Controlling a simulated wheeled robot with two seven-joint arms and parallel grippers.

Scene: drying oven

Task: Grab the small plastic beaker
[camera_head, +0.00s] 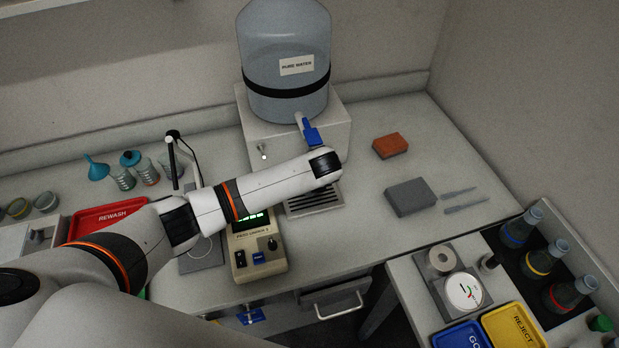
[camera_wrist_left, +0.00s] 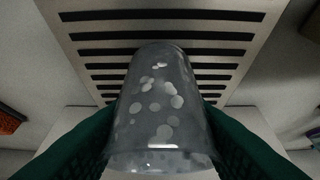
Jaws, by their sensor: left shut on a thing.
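In the left wrist view a clear, colourless plastic beaker (camera_wrist_left: 158,105) with whitish round spots sits between the two green fingers of my left gripper (camera_wrist_left: 160,125). The gripper is shut on it. Its narrower end points toward the slotted drip tray (camera_wrist_left: 90,42); I cannot tell whether it touches the tray. In the head view my left arm reaches over the front of the water dispenser, and the gripper and beaker are hidden behind the arm. The drip tray (camera_head: 315,205) shows just below the arm's end. My right gripper is not in view.
The water bottle (camera_head: 285,45) stands on the dispenser with a blue tap (camera_head: 311,135) close to my wrist. A cream instrument (camera_head: 258,248) stands below the arm. A grey block (camera_head: 410,197) and an orange block (camera_head: 390,146) lie at right, with clear bench between.

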